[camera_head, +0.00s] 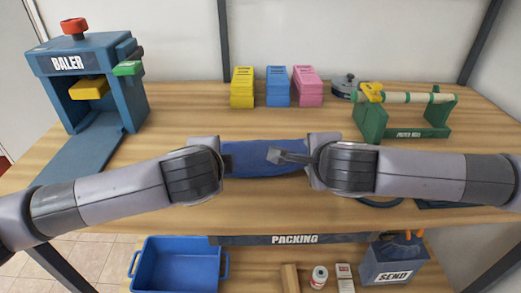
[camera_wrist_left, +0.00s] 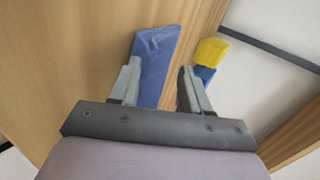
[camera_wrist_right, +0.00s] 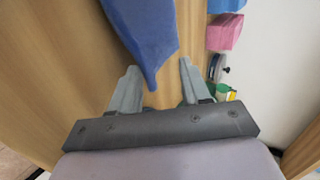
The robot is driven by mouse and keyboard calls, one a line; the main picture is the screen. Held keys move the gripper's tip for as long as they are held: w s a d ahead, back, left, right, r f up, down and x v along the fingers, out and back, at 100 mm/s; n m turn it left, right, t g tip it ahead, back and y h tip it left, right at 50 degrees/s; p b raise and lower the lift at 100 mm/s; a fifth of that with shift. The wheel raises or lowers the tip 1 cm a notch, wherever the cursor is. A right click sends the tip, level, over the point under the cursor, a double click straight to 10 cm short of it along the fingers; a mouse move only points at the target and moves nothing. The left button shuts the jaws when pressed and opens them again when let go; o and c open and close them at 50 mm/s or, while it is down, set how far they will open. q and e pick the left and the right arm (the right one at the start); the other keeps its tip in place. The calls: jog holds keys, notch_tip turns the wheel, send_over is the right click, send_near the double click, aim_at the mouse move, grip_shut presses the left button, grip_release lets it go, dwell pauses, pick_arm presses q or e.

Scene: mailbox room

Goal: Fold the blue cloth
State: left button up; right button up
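The blue cloth (camera_head: 262,160) lies on the wooden table in the middle of the head view, as a smooth band between my two wrists. My left gripper is mostly hidden behind its wrist there. In the left wrist view the left gripper (camera_wrist_left: 159,69) is open, with the cloth (camera_wrist_left: 156,55) running between its fingers. My right gripper (camera_head: 280,156) reaches over the cloth's right part. In the right wrist view the right gripper (camera_wrist_right: 158,67) is open, and a pointed end of the cloth (camera_wrist_right: 145,35) reaches between its fingers. I cannot tell if any finger touches it.
The blue baler (camera_head: 85,75) stands at the left. Yellow (camera_head: 242,88), blue (camera_head: 278,87) and pink (camera_head: 308,87) blocks stand behind the cloth. A green roll stand (camera_head: 410,118) is at the right. A blue bin (camera_head: 178,268) and a SEND box (camera_head: 394,265) sit below the table's front edge.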

pick_arm(q)
jog(key=shift+s+r, duration=0.15)
jog(key=shift+r, duration=0.2)
pick_arm(e)
jog(key=shift+s+r, duration=0.15)
jog(key=shift+r, duration=0.25)
pick_arm(q)
jog(key=s+r, duration=0.5)
jog(key=r, duration=0.3)
jog(key=shift+s+r, duration=0.15)
jog(key=shift+s, duration=0.25)
pick_arm(e)
jog(key=s+r, duration=0.5)
jog(key=r, duration=0.3)
jog(key=shift+s, duration=0.4)
jog(key=shift+r, duration=0.1)
